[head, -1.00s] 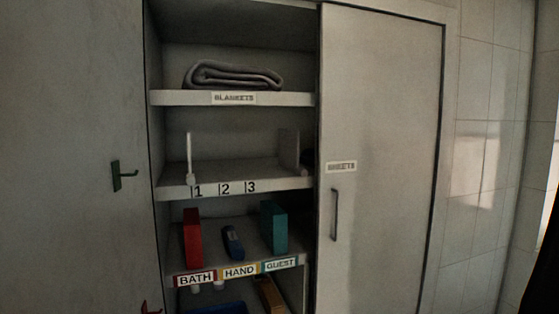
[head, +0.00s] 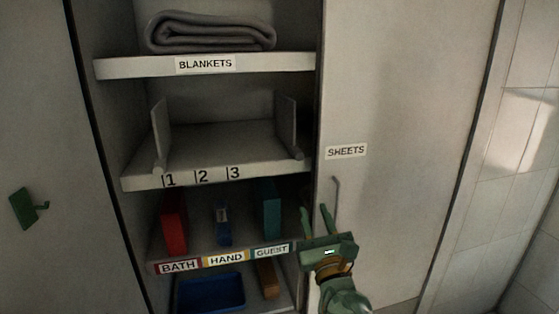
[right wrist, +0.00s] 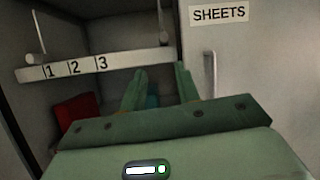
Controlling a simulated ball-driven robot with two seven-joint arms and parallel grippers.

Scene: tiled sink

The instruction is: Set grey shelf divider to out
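The middle shelf (head: 200,182), marked 1, 2 and 3, carries two upright divider panels. The left divider (head: 160,128) is pale grey and stands near mark 1. The right divider (head: 286,122) is grey and stands near the shelf's right end. Each has a small rounded knob at its front foot; both knobs show in the right wrist view. My right gripper (head: 314,209) is open and empty, below and slightly right of the right divider. In the right wrist view its fingers (right wrist: 160,70) are apart, below the shelf edge. My left gripper is not in view.
A folded blanket (head: 208,32) lies on the top shelf. A red block (head: 173,222), a blue item (head: 223,226) and a teal block (head: 265,207) stand below. The SHEETS door (head: 400,120) with its handle (head: 337,190) closes off the right side.

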